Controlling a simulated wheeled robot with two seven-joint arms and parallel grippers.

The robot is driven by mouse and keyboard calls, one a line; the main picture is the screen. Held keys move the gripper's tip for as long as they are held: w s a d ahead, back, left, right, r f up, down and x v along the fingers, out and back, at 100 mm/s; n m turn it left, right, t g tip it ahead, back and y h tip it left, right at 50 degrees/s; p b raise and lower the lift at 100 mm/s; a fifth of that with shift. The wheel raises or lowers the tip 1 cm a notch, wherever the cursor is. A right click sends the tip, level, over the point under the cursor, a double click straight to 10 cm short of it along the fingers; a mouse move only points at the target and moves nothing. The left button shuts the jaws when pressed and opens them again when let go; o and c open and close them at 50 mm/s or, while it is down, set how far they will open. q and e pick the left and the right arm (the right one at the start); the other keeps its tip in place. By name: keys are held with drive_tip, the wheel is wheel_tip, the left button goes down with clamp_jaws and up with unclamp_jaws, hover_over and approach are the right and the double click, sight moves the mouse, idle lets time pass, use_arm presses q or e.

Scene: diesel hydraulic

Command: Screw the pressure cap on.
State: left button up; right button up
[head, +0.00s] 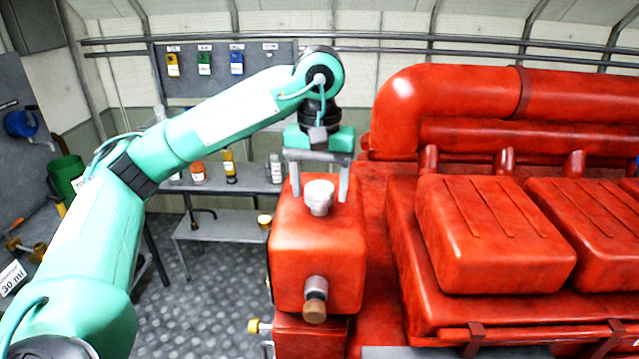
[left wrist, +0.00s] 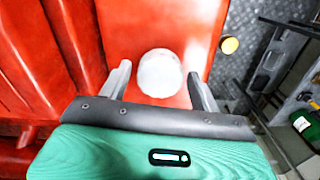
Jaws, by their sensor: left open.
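The pressure cap (head: 319,197) is a pale silver-white round cap on top of the red tank (head: 318,252) beside the engine. It also shows in the left wrist view (left wrist: 160,75), between the two fingers. My left gripper (head: 320,188) is open, pointing down over the tank, with one finger on each side of the cap. In the left wrist view the open gripper (left wrist: 161,82) has gaps between both fingers and the cap. I cannot tell whether the cap is seated or threaded. My right gripper is not in view.
The red engine (head: 495,235) fills the right side. A spout with a brown end (head: 315,300) juts from the tank's front. A shelf (head: 225,180) with bottles and a tool panel (head: 225,70) stand behind. The floor (head: 205,300) left of the tank is clear.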

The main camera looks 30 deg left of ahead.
use_arm(q)
drive_tip(key=n, duration=0.6)
drive_tip(key=shift+n, duration=0.3)
drive_tip(key=n, duration=0.5)
drive_tip(key=c, duration=0.8)
drive_tip(key=m, duration=0.4)
drive_tip(key=shift+m, duration=0.3)
drive_tip(key=shift+c, duration=0.2)
drive_tip(key=m, duration=0.9)
drive_tip(key=shift+m, duration=0.3)
drive_tip(key=m, duration=0.5)
